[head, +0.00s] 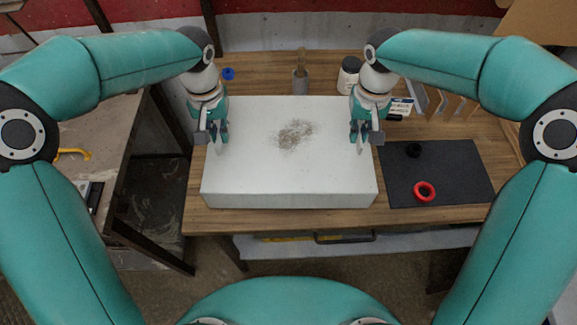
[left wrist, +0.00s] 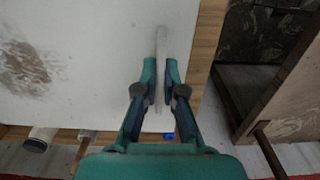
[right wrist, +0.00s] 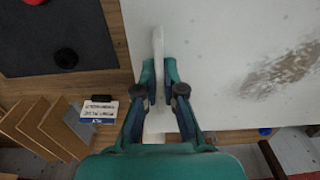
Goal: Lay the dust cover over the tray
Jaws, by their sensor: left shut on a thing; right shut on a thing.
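The dust cover (head: 290,180) is a broad white box-like sheet with a grey-brown dust smudge on top, lying level at the middle of the wooden table. Its top also shows in the left wrist view (left wrist: 80,70) and the right wrist view (right wrist: 210,50). My left gripper (head: 220,142) is shut on a thin white upright strip at the cover's left edge. My right gripper (head: 360,142) is shut on a matching strip at its right edge. I see no separate tray; whatever is under the cover is hidden, and I cannot tell whether the cover is resting or held up.
A dark mat (head: 440,180) to the right carries a red ring (head: 424,191) and a black round piece (head: 414,150). A side bench (head: 95,130) stands left.

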